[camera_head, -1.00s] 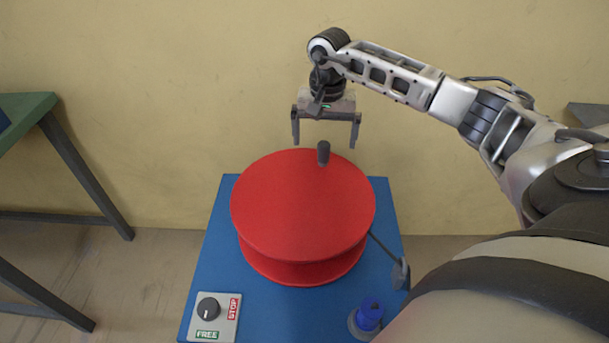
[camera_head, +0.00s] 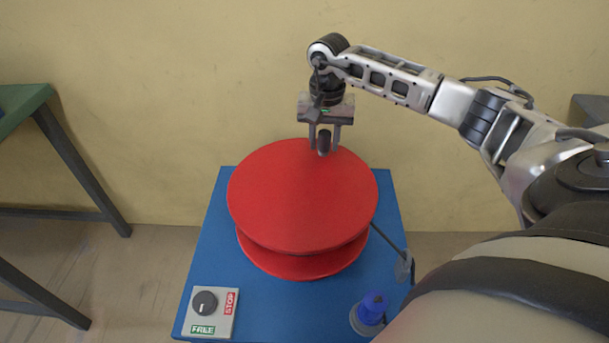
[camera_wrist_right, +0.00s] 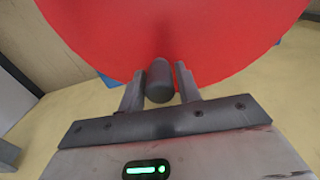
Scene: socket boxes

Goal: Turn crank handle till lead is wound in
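The red cable drum (camera_head: 300,200) stands on a blue box (camera_head: 215,250), with its round top facing up. The dark crank handle (camera_head: 324,143) stands up near the drum's far edge. My right gripper (camera_head: 325,138) is around the handle from above, one finger on each side, and looks shut on it. The right wrist view shows the handle (camera_wrist_right: 158,80) between the two fingers. A dark lead (camera_head: 388,236) runs from the drum to a grey guide (camera_head: 404,266). A blue connector (camera_head: 373,305) sits in a grey ring at the box's front right. My left gripper is out of view.
A grey panel with a black knob (camera_head: 205,302) and FREE and STOP labels is at the box's front left. A green-topped table (camera_head: 25,103) with dark legs is at the left. A plain yellow wall (camera_head: 150,100) is behind the drum.

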